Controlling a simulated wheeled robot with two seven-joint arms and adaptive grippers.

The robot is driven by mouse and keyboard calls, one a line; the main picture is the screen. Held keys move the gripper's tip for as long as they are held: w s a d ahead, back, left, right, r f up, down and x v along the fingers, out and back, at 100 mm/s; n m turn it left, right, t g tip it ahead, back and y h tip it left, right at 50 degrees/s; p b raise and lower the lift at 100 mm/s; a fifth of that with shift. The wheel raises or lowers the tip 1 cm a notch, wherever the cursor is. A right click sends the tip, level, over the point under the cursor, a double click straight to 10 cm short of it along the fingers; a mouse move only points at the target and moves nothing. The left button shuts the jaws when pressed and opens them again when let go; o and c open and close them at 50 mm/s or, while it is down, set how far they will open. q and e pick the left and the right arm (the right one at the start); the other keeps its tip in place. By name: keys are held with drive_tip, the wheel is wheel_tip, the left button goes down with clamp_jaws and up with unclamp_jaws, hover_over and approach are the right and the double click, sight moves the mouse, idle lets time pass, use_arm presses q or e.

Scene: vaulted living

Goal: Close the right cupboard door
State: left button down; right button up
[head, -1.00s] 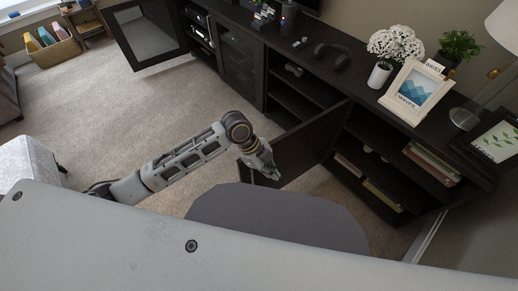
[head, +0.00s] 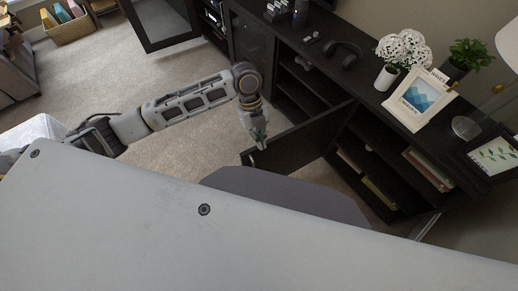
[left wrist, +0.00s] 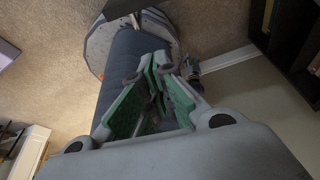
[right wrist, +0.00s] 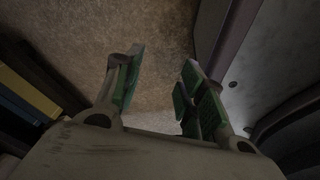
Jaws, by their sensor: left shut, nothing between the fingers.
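The right cupboard door (head: 300,142) is a dark panel standing open from the long dark cabinet (head: 400,115) in the head view. It juts out into the room, left of the right compartment with its shelves. My left gripper (head: 260,142) is shut and empty at the door's free end, close to its top edge; I cannot tell if it touches. The left wrist view shows its green-padded fingers (left wrist: 160,75) together. My right gripper (right wrist: 160,75) is open and empty in the right wrist view, above carpet. It is hidden in the head view.
Another cabinet door (head: 162,20) stands open at the far left. A headset (head: 345,52), white flowers (head: 402,48), a picture frame (head: 420,97) and a lamp stand on the cabinet top. Books (head: 425,168) fill part of the right compartment. Carpet is clear left of the door.

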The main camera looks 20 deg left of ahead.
sight(258, 151)
use_arm(q)
drive_tip(key=shift+f, duration=0.2)
drive_tip(key=shift+w+a+f+b, duration=0.15)
drive_tip(key=shift+f+b, duration=0.2)
drive_tip(key=shift+f, duration=1.95)
drive_tip(key=shift+w+a+f+b, duration=0.1)
drive_tip(key=shift+f+b, duration=0.25)
drive_tip(key=shift+f, duration=1.9)
use_arm(e)
drive_tip(key=shift+w+a+r, duration=0.1)
drive_tip(key=shift+w+a, duration=0.3)
drive_tip(key=shift+w, duration=0.35)
drive_tip(key=shift+w+a+r, duration=0.1)
drive_tip(key=shift+w+a, duration=0.3)
drive_tip(key=shift+w, duration=0.3)
use_arm(q)
drive_tip(key=shift+a, duration=0.1)
